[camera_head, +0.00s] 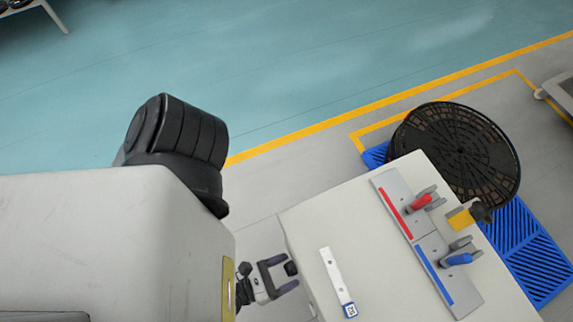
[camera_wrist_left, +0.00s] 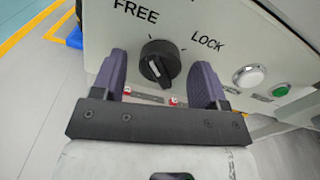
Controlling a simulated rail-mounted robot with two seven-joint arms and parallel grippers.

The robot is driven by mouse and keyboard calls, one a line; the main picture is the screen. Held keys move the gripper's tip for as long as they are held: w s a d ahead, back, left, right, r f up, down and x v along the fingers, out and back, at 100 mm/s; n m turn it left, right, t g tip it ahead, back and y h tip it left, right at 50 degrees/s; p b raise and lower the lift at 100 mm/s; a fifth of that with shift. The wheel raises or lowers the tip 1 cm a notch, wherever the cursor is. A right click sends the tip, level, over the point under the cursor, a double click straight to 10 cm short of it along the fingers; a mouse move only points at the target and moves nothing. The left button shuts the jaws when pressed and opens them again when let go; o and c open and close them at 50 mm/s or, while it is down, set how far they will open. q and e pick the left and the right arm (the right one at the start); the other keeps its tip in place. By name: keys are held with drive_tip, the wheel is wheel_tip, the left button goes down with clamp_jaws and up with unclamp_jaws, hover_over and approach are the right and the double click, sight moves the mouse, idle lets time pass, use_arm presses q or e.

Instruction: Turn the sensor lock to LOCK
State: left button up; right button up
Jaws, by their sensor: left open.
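The sensor lock is a round black knob (camera_wrist_left: 160,64) on a light panel. FREE is printed at its upper left and LOCK at its upper right. A white line on the knob slants from upper left to lower right, more in line with FREE than LOCK. In the head view, the knob (camera_head: 291,268) sticks out from the left side of the white-topped station. My left gripper (camera_head: 288,271) is open, its purple-grey fingers (camera_wrist_left: 160,66) on either side of the knob. Gaps show between fingers and knob, so no grip shows. My right gripper is not in view.
A white indicator (camera_wrist_left: 249,76) and a green button (camera_wrist_left: 280,90) sit right of the knob. A black round grate (camera_head: 455,150) lies beyond.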

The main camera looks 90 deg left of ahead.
use_arm(q)
drive_tip(key=shift+w+a, duration=0.1)
drive_tip(key=shift+w, duration=0.1)
drive_tip(key=shift+c, duration=0.2)
drive_tip(key=c, duration=0.9)
